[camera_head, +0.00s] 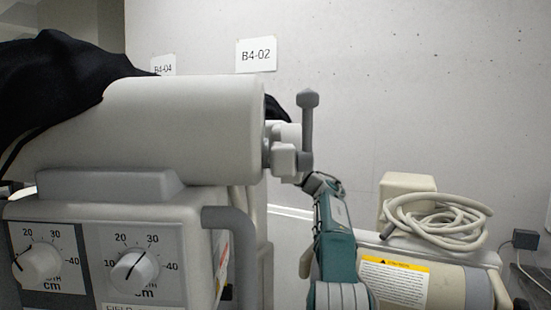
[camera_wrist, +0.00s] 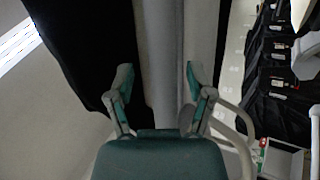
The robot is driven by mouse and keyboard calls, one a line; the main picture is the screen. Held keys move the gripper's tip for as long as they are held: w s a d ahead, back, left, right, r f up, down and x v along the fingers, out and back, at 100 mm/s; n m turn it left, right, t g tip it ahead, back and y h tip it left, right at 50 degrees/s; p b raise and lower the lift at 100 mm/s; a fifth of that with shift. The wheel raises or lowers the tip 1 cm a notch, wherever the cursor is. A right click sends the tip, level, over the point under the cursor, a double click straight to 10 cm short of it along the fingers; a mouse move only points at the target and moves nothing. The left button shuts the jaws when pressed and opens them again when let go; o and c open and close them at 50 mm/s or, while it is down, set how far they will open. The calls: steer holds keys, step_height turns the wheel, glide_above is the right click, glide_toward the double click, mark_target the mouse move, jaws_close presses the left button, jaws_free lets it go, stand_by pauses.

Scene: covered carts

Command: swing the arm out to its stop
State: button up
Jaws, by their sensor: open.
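A large pale grey cylindrical head (camera_head: 185,130) fills the left of the head view, partly under a black cover (camera_head: 60,75). A grey upright lever with a knob (camera_head: 308,125) sticks up at its right end. I cannot tell which part is the arm that swings. My teal arm reaches up below the lever, and its dark far end is near the lever's foot; my gripper's fingers are not clear there. In the wrist view my gripper (camera_wrist: 161,92) is open, with a pale grey bar (camera_wrist: 161,50) running lengthwise between and beyond the fingertips. Contact is not visible.
Below the head is a panel with two dials (camera_head: 90,262) and a grey side handle (camera_head: 240,250). At right, a cart holds a coiled hose (camera_head: 440,220). The wrist view shows dark covered carts (camera_wrist: 275,70) at right. A wall with paper labels (camera_head: 256,55) stands behind.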

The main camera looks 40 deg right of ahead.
steer(key=v, duration=1.2)
steer(key=shift+w, duration=0.1)
steer(key=w+a+f+m+h, duration=0.1)
steer(key=a+m+h, duration=0.4)
steer(key=m+h, duration=0.65)
steer(key=w+a+f+m+h, duration=0.1)
steer(key=a+m+h, duration=0.4)
steer(key=m+h, duration=0.65)
steer(key=x, duration=1)
steer(key=shift+d+r, duration=0.1)
steer(key=shift+r, duration=0.45)
steer(key=shift+s, duration=0.1)
jaws_close()
